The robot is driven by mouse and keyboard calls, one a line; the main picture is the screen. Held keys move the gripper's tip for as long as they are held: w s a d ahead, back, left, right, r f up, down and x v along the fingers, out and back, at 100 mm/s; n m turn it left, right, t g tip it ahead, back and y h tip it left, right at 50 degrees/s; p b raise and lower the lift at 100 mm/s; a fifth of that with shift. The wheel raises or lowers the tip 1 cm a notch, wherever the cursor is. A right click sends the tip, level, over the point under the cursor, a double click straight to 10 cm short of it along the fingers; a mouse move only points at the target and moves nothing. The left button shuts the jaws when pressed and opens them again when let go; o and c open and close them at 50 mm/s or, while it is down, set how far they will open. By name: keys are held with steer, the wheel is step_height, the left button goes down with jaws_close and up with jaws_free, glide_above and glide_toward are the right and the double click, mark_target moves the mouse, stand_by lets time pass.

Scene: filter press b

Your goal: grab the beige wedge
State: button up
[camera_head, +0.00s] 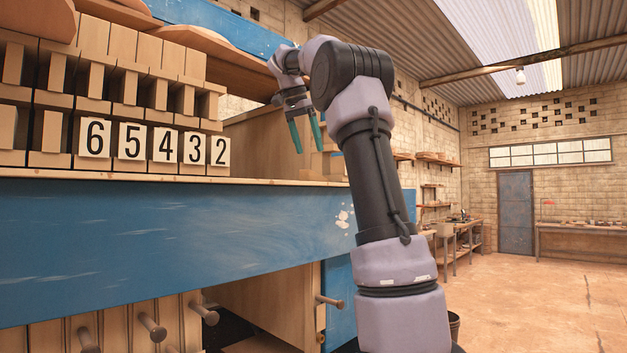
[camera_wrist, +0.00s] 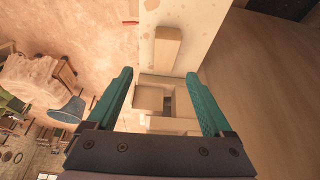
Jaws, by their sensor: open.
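My gripper (camera_head: 309,150) is open and empty, its two teal fingers hanging down above the right end of the press ledge. In the wrist view the gripper (camera_wrist: 158,76) has its fingers spread on either side of several beige wooden pieces. A long beige piece (camera_wrist: 168,47) lies on the pale ledge beyond the fingertips. A blocky beige piece (camera_wrist: 149,98) shows between the fingers, with more beige wood below it, partly hidden by the gripper body. I cannot tell which piece is the wedge. In the head view, small beige blocks (camera_head: 336,168) show just right of the fingers.
The blue beam (camera_head: 170,235) and its wooden ledge run under the arm. Number tiles (camera_head: 157,143) and stacked wooden blocks stand at left. A wooden panel (camera_head: 250,140) stands behind the gripper. Wooden pegs (camera_head: 330,301) stick out below. Open floor lies at right.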

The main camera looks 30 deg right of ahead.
mark_target(315, 176)
steer(key=x, duration=0.8)
steer(key=shift+w+a+f, duration=0.15)
steer(key=shift+w+a, duration=0.15)
steer(key=shift+a, duration=0.1)
jaws_close()
